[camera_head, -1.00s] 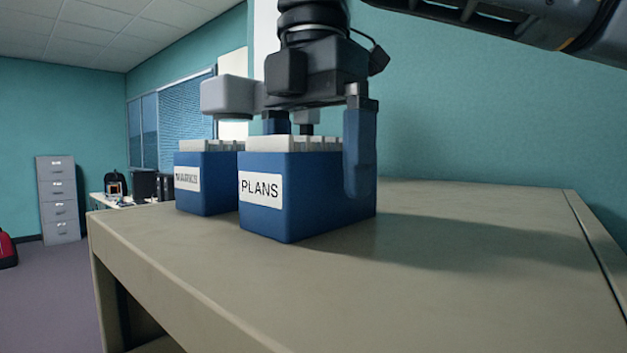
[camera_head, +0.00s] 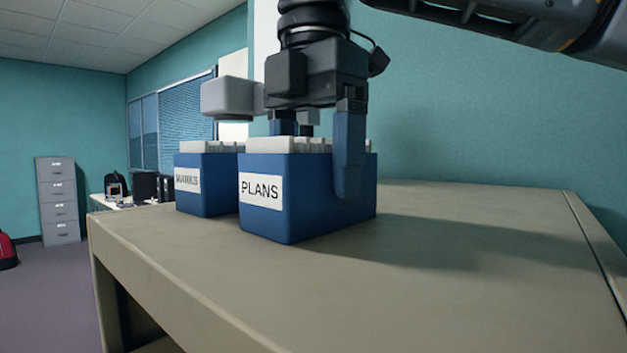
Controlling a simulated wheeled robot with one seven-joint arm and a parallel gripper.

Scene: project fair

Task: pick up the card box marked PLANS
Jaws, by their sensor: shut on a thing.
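The blue card box marked PLANS (camera_head: 300,205) stands upright on the tan cabinet top (camera_head: 400,275), its white label facing left and front and white cards showing at its open top. My gripper (camera_head: 317,160) is above it, pointing down, shut on the box. One blue finger lies against the near right side of the box. The other finger goes down behind the cards at the far side, and its tip is hidden. The box appears to rest on the surface.
The cabinet top is clear to the right and in front. A grey filing cabinet (camera_head: 58,200) and a white desk (camera_head: 108,203) are far off at the left.

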